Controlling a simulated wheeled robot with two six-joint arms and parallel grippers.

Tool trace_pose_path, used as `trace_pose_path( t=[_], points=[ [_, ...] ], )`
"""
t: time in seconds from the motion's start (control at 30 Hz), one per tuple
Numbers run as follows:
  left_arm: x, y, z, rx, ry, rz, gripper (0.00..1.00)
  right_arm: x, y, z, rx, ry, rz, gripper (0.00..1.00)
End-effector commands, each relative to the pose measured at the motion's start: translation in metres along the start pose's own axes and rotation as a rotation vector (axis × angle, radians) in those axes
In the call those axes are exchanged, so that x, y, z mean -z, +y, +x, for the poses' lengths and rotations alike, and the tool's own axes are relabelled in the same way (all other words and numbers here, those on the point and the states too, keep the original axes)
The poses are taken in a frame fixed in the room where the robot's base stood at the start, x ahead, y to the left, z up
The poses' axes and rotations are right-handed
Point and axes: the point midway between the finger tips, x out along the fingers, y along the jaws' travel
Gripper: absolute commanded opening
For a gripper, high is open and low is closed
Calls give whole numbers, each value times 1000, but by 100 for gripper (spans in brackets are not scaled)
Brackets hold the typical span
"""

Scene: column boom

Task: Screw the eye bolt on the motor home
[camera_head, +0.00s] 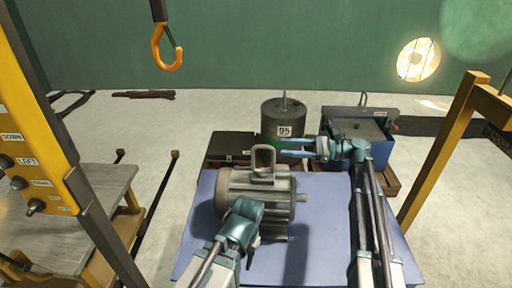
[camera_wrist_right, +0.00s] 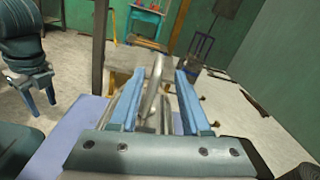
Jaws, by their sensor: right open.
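The grey ribbed motor (camera_head: 232,186) stands on the blue-topped table (camera_head: 320,239). The eye bolt (camera_head: 256,158), a grey metal loop, is upright on top of the motor. My right gripper (camera_head: 282,147) is open, its two blue fingers pointing left toward the loop. In the right wrist view the loop (camera_wrist_right: 154,82) shows between the open fingers, and I cannot tell whether they touch it. My left gripper (camera_wrist_right: 40,102) hangs fingers down with a gap between them, and I see nothing held. In the head view its arm covers the motor's front and its fingertips are hidden.
An orange hook (camera_head: 166,51) hangs at upper left, clear of the table. A dark drum marked 05 (camera_head: 284,121) and a blue machine (camera_head: 361,127) stand behind the table. A yellow control post (camera_head: 39,120) is at left. A yellow frame (camera_head: 437,146) is at right.

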Motion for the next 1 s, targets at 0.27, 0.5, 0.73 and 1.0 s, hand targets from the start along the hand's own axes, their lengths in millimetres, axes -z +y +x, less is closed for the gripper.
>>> trace_pose_path(
  t=[0.27, 0.5, 0.73, 1.0],
  points=[
    [0, 0, 0, 0, 0, 0, 50, 0, 1, 59, -3, 0, -1, 47],
    [0, 0, 0, 0, 0, 0, 50, 0, 0, 93, -1, 1, -1, 47],
    [0, 0, 0, 0, 0, 0, 50, 0, 0, 105, 0, 1, -1, 47],
    [0, 0, 0, 0, 0, 0, 50, 0, 0, 106, 1, 1, -1, 47]
  ],
)
